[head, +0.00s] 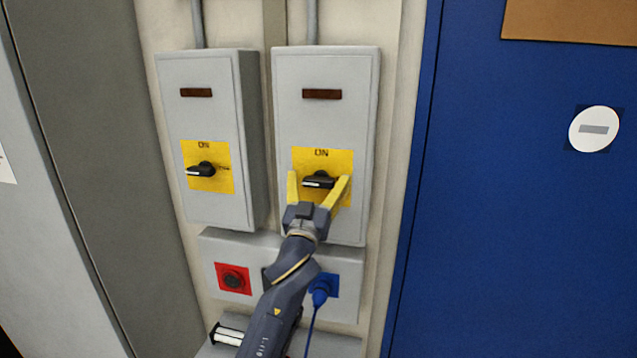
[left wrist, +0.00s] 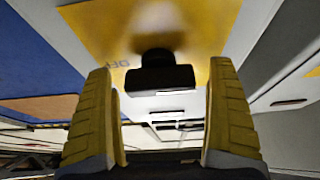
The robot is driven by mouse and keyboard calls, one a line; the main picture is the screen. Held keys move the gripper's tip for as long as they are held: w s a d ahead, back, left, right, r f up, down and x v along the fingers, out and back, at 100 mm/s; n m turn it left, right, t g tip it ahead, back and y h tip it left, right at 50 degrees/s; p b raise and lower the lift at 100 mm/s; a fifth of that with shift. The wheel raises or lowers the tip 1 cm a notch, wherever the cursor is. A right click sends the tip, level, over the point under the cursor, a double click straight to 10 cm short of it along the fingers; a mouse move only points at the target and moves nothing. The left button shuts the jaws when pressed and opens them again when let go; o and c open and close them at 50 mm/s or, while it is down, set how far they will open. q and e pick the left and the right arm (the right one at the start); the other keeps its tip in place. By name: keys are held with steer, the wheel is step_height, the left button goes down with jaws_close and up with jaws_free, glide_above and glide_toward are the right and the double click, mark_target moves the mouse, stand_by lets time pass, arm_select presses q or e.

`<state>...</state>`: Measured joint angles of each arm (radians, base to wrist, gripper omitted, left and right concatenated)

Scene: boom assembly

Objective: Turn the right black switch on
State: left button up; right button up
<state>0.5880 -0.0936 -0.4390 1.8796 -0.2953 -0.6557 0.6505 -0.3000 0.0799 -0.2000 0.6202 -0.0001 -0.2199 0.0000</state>
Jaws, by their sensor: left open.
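The right black switch (head: 319,181) sits on a yellow plate (head: 338,160) marked ON, on the right grey box (head: 325,119). Its handle lies roughly horizontal. My left gripper (head: 319,184) is open, with one yellow finger on each side of the switch. In the left wrist view the black switch handle (left wrist: 160,80) shows between the two open fingers (left wrist: 165,110), with a gap on both sides. I cannot tell if a finger touches it. My right gripper is not in view.
A second black switch (head: 201,170) is on the left grey box (head: 205,115), its handle also near horizontal. A blue door (head: 520,200) is on the right.

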arm_select(q)
steer(key=c, duration=1.2)
steer(key=shift+m, duration=0.3)
steer(key=m+g+h, duration=0.1)
steer(key=m, duration=0.2)
steer(key=m+h, duration=0.2)
steer(key=m, duration=0.1)
steer(key=shift+m+g+h, duration=0.3)
steer(key=shift+g, duration=0.1)
steer(key=m+g+h, duration=0.1)
steer(key=m, duration=0.2)
steer(key=m+g, duration=0.1)
steer(key=m, duration=0.2)
steer(key=shift+h, duration=0.4)
steer(key=m+g, duration=0.1)
steer(key=m, duration=0.1)
steer(key=m+g, duration=0.1)
steer(key=m, duration=0.2)
steer(key=shift+h, duration=0.3)
steer(key=shift+f+m+g, duration=0.1)
steer(key=shift+m+g, duration=0.6)
steer(key=shift+m, duration=1.3)
steer(key=shift+d, duration=0.1)
